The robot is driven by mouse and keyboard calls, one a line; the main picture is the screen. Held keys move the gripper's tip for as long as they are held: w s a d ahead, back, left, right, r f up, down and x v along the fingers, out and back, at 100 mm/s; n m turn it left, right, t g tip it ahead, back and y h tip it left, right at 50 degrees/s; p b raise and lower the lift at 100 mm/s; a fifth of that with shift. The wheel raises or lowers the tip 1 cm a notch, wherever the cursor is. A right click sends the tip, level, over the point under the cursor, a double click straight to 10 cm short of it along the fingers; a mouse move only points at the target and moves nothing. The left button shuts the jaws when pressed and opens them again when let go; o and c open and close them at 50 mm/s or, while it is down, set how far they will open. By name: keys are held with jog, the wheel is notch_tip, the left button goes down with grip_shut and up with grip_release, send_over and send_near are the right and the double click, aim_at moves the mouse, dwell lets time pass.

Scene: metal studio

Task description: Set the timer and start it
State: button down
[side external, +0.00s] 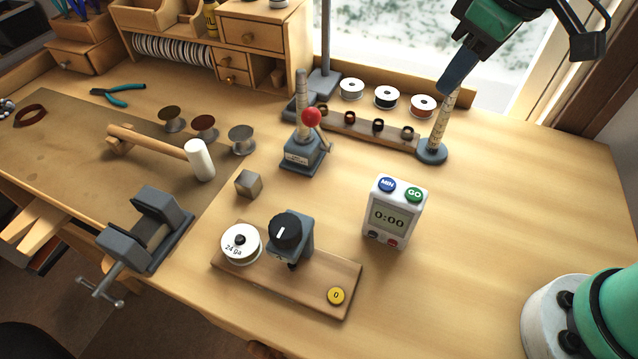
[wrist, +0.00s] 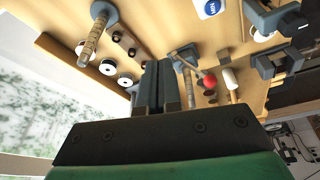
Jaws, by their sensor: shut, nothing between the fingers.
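The timer (side external: 393,216) is a white box standing upright on the bench in the side view. Its display reads 0:00. A blue MIN button (side external: 387,184) and a green GO button (side external: 414,195) sit on its top. Two small buttons, one dark and one red, show on its lower front. My gripper (side external: 449,82) is shut and empty, high above the back of the bench near the window, well apart from the timer. In the wrist view my gripper's fingers (wrist: 158,88) are together, and the blue MIN button (wrist: 211,7) shows at the top edge.
A ring mandrel (side external: 440,127) stands upright below my gripper. A wooden board (side external: 325,283) with a spool, black knob and yellow button lies left of the timer. A red-knobbed press (side external: 304,140) stands behind. The bench right of the timer is clear.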

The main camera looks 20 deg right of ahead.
aim_at(387, 183)
jog(key=s+a+r+n+g+h, duration=0.1)
jog(key=s+a+r+n+g, duration=0.1)
jog(key=a, duration=0.5)
notch_tip(387, 183, up, 3)
jog(key=shift+f+n+g, duration=0.1)
jog(key=shift+n+g, duration=0.4)
jog(key=shift+n, duration=0.6)
jog(key=shift+s, duration=0.1)
notch_tip(387, 183, down, 14)
jog(key=shift+f, duration=0.1)
jog(key=shift+f, duration=0.8)
jog(key=shift+r, duration=0.1)
jog(key=shift+w+r, duration=0.2)
jog(key=shift+r, duration=4.25)
